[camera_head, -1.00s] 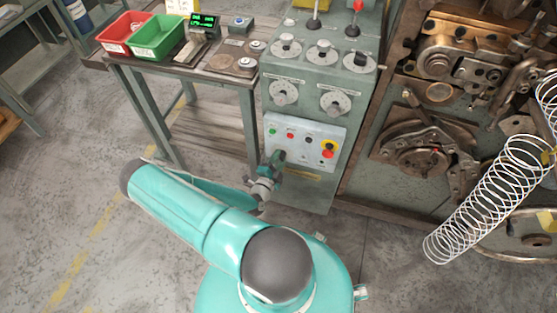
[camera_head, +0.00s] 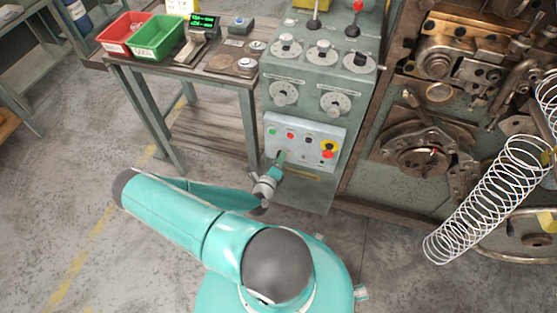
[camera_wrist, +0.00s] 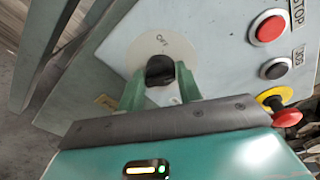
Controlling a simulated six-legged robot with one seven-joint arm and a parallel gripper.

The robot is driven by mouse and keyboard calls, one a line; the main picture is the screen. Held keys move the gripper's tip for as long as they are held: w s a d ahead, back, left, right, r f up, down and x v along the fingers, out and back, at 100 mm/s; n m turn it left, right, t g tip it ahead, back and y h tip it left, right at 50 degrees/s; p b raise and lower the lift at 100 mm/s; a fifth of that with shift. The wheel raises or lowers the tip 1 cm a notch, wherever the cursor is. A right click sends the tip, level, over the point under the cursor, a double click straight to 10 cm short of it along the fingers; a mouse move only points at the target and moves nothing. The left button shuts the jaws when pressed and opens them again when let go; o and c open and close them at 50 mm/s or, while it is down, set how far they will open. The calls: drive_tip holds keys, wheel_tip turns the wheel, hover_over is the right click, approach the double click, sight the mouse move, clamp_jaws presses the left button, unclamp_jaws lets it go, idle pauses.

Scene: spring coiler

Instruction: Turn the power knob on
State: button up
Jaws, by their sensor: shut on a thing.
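The power knob (camera_wrist: 160,70) is black and sits on a round pale dial plate (camera_wrist: 178,47) with lettering above it in the wrist view. My gripper (camera_wrist: 161,84) has its two green fingers on either side of the knob and is shut on it. In the head view, my gripper (camera_head: 280,158) reaches the lower left of the light control panel (camera_head: 312,160). It hides the knob there. The knob's exact pointing direction is hard to tell.
Beside the knob are a red STOP button (camera_wrist: 270,28), a black button (camera_wrist: 277,68) and a red emergency button on yellow (camera_wrist: 287,117). The panel is on a grey-green cabinet (camera_head: 305,193). The coiler machine with a wire spring (camera_head: 490,195) stands right; a small table (camera_head: 205,77) stands left.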

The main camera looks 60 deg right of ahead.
drive_tip(key=m, duration=0.5)
drive_tip(key=shift+s+d+r+t, duration=0.1)
drive_tip(key=shift+r+t, duration=0.1)
drive_tip(key=shift+t, duration=0.2)
drive_tip(key=shift+s, duration=0.1)
drive_tip(key=o, duration=0.9)
drive_tip(key=shift+o, duration=0.2)
drive_tip(key=shift+f, duration=0.1)
drive_tip(key=s+a+r, duration=0.1)
drive_tip(key=s+a, duration=0.1)
drive_tip(key=a, duration=1.1)
drive_tip(key=shift+a+r, duration=0.3)
drive_tip(key=shift+r, duration=0.05)
